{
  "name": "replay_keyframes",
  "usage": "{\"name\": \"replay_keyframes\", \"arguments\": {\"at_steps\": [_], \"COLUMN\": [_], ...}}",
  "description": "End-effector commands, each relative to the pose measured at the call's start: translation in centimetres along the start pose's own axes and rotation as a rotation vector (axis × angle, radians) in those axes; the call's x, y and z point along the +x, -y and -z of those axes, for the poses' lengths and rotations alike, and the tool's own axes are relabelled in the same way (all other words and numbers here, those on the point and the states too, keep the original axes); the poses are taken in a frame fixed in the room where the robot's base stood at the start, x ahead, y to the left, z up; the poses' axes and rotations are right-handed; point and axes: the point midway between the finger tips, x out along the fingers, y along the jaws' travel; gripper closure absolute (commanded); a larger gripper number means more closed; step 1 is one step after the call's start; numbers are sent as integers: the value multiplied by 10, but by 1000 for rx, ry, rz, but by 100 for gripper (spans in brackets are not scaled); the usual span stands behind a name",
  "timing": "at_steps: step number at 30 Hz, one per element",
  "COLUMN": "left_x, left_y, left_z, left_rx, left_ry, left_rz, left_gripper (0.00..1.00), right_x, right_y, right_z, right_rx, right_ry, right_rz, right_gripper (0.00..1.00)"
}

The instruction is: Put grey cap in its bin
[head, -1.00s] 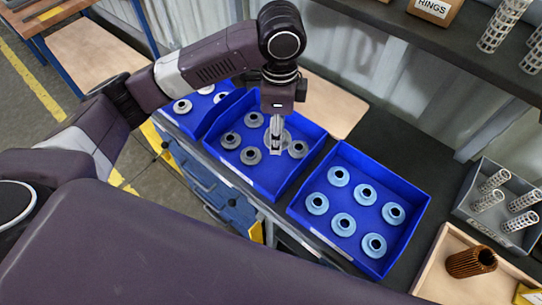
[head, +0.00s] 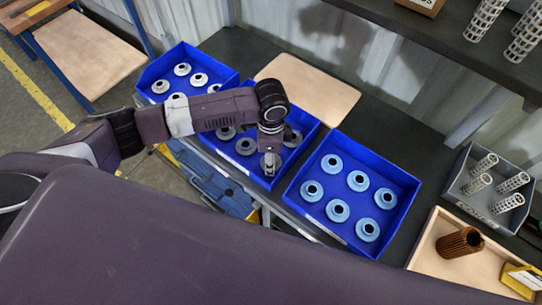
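The middle blue bin (head: 300,165) holds several grey caps, among them one at the left (head: 226,133), one in the front row (head: 246,146) and one at the right (head: 292,137). My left gripper (head: 270,171) points down into this bin near its front right. A grey cap (head: 263,161) is right at its fingertips, low in the bin. I cannot tell whether the fingers still grip it or whether it rests on the bin floor. My arm hides the back left of the bin. My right gripper is not in view.
A blue bin (head: 402,202) of light blue caps stands to the right, and one of white caps (head: 222,72) to the left. A grey bin (head: 468,205) of mesh tubes and a wooden tray (head: 425,258) with a brown pleated filter (head: 460,243) lie farther right.

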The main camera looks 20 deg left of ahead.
Motion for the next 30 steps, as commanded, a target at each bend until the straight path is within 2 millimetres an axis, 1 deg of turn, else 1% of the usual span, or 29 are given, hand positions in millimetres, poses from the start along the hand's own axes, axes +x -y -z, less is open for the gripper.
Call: {"name": "replay_keyframes", "arguments": {"at_steps": [10,11,15,25,28,30], "left_x": [4,4,3,0,-8,-19], "left_y": [0,0,0,0,1,1], "left_z": [0,0,0,0,1,1], "left_rx": [0,0,0,0,0,1], "left_ry": [1,1,1,0,-2,-3], "left_rz": [-1,-1,-1,0,1,1], "left_gripper": [68,52,37,36,36,36], "right_x": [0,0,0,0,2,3], "right_y": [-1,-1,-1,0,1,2], "right_z": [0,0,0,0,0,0], "right_rx": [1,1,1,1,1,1], "right_ry": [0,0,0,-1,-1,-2], "right_rz": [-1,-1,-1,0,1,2], "right_gripper": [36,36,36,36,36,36]}}
